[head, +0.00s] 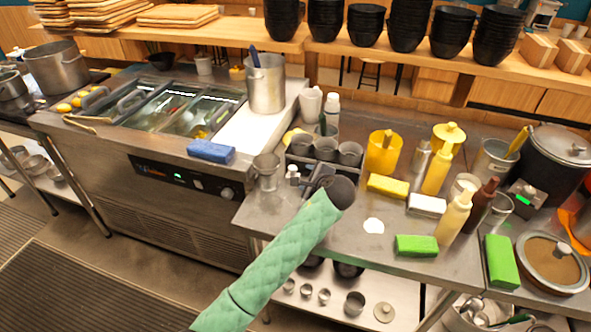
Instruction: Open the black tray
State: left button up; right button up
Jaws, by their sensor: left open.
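My left gripper (316,181) is open at the end of a green quilted sleeve. It is over the left part of the steel table, just in front of a dark tray-like holder (300,160) with several grey round cups. This holder is the nearest thing to a black tray that I can make out, and I cannot tell whether it has a lid. The gripper and its dark wrist hide part of the holder's front edge. I cannot tell whether the fingers touch it. My right gripper is not in view.
A metal cup (266,171) and a small shaker (293,176) stand left of the gripper. Yellow (388,186) and green (417,245) sponges, bottles (453,220) and a lidded pot (560,160) crowd the right. A blue sponge (211,151) lies on the counter with glass-covered wells (180,108).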

aim_at(294, 170)
pick_arm(q)
jog(key=shift+w+f+m, duration=0.25)
jog(key=shift+f+m, duration=0.1)
jog(key=shift+m, duration=0.75)
jog(key=m, duration=0.2)
jog(key=m+y, duration=0.1)
jog(key=shift+w+f+m+t, duration=0.25)
jog(key=shift+w+m+t, duration=0.05)
jog(key=m, duration=0.3)
jog(key=shift+w+a+r+m, duration=0.1)
jog(key=shift+m, duration=0.2)
jog(key=p+x, duration=0.2)
jog(key=x, duration=0.4)
jog(key=shift+w+a, duration=0.1)
jog(key=shift+w, duration=0.15)
jog(key=shift+w+a+f, duration=0.3)
jog(key=shift+w, duration=0.2)
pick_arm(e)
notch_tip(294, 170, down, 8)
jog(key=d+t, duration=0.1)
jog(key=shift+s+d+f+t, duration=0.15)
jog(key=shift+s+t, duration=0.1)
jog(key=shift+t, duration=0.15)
pick_arm(q)
grip_shut()
